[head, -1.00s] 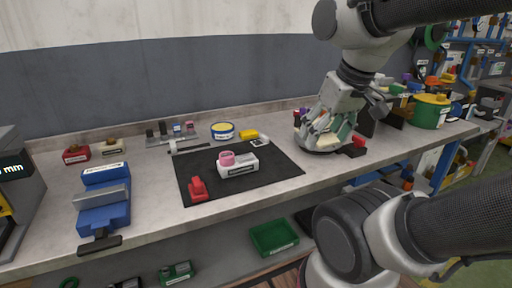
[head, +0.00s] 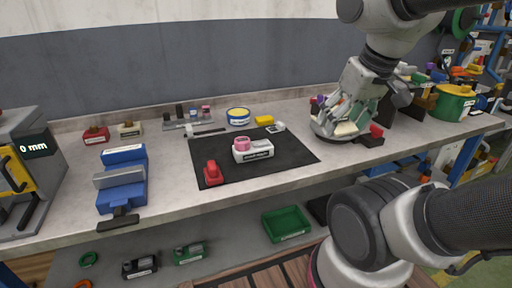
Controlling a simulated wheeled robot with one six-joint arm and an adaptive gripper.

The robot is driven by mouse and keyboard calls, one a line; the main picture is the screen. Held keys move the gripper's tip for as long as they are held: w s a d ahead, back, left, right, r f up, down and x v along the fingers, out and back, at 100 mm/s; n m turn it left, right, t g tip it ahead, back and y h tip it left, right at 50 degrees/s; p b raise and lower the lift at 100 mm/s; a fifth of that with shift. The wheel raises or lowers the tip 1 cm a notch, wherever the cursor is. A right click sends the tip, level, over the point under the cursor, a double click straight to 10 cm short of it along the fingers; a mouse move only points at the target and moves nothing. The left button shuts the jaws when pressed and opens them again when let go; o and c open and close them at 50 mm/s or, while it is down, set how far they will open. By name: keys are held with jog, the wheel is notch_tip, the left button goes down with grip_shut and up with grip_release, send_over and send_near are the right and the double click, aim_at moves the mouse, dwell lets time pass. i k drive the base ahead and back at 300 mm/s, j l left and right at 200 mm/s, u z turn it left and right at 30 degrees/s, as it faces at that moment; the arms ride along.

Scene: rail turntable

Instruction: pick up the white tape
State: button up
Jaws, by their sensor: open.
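My gripper (head: 343,112) is open, pointing down over a round turntable (head: 326,135) at the right of the bench, in the head view. Several small items crowd the turntable around and below the fingers. A pale cream-white piece (head: 346,128) shows among them, partly hidden by the fingers. I cannot tell whether it is the white tape, or whether the fingers touch it. A small white item (head: 276,128) lies at the back right edge of the black mat (head: 285,152), apart from my gripper; its kind is unclear.
On the mat stand a white block (head: 253,151) with a pink ring on it and a red object (head: 213,174). A blue vise (head: 122,180) is at left. A yellow-topped tin (head: 238,116) is behind the mat. A green pot (head: 452,103) is at far right. The bench front is mostly clear.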

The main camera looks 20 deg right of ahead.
aim_at(280, 126)
jog(key=i+l, duration=0.2)
jog(key=l, duration=0.15)
jog(key=i+l, duration=0.15)
jog(key=l, duration=0.15)
jog(key=i+l, duration=0.2)
jog(key=l, duration=0.15)
